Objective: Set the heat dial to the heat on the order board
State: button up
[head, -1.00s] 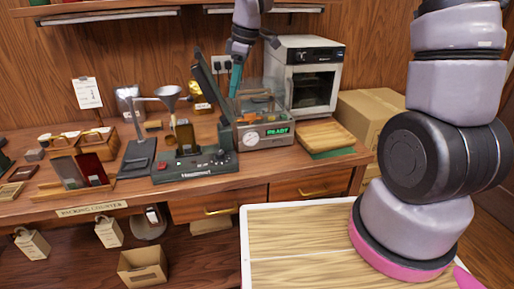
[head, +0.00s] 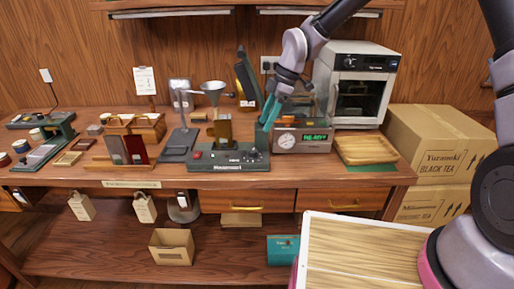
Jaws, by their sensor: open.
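A dark press base (head: 228,164) stands at the middle of the counter, with a red button at its left and a small dark round knob (head: 253,156) at its right end. The knob looks like the heat dial; its setting is too small to read. My gripper (head: 267,121) has teal fingers and is open, pointing down above and slightly right of the knob, apparently clear of it. A white paper sheet (head: 145,81) on the back wall may be the order board; its writing is too small to read.
A grey unit with a gauge and a green READY display (head: 316,137) stands just right of my gripper. A wooden tray (head: 366,150) and an oven (head: 355,85) are further right.

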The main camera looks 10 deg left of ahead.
aim_at(253, 150)
jog(key=x, duration=1)
jog(key=shift+f, duration=0.25)
grip_shut()
